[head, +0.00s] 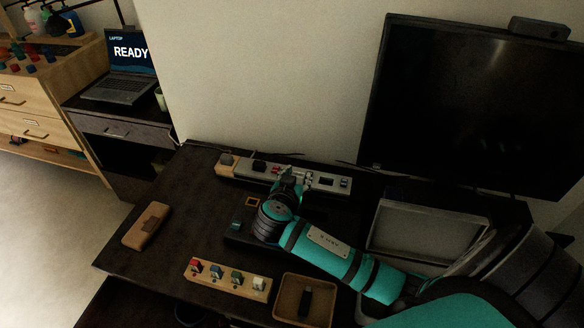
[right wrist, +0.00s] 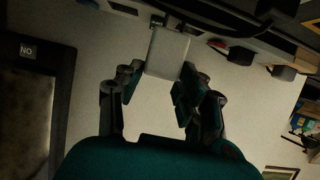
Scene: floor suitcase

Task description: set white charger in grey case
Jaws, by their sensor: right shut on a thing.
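The white charger (right wrist: 168,50) shows in the right wrist view as a pale block between the fingers of my right gripper (right wrist: 160,82). The gripper is shut on it. The charger is close to the underside of a strip in that picture; I cannot tell whether it touches it. In the head view my right gripper (head: 287,182) is at the power strip (head: 243,170) at the back of the desk, and its wrist hides the charger. A grey open case (head: 378,238) is at the right, partly hidden by my right arm. My left gripper is not in view.
A tan case (head: 147,226) lies at the desk's left. A wooden block with coloured pieces (head: 228,280) and a tan tray (head: 279,301) holding a dark item are at the front edge. A large screen (head: 470,100) stands behind the grey case. The desk's left middle is clear.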

